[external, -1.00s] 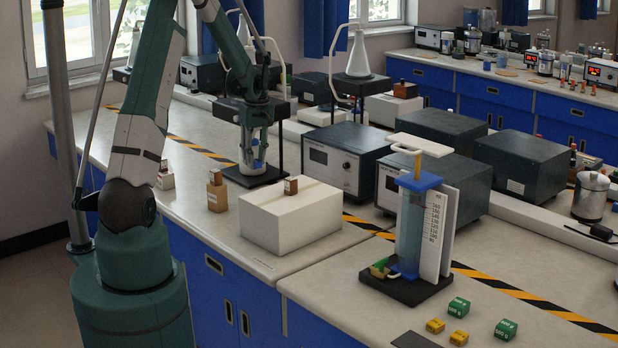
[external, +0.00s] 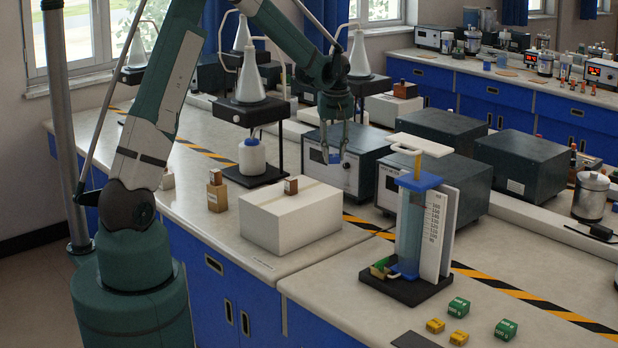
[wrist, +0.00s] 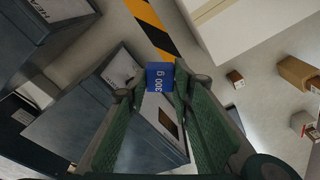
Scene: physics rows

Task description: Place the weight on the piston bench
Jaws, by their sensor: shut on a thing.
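My gripper (external: 334,155) is shut on a blue weight (wrist: 159,77) marked 300 g, held in the air between the fingertips. The weight also shows as a small blue patch in the external view (external: 334,159), in front of a dark instrument box. The piston bench (external: 411,232) stands to the right of my gripper in the external view, with a clear blue-tinted cylinder, a blue collar, a numbered white scale and a black base. Its white top plate (external: 420,145) is bare. The wrist view does not show the bench.
Dark instrument boxes (external: 434,180) stand behind. Several green and yellow weights (external: 458,307) lie in front. A striped tape (external: 520,297) crosses the table.

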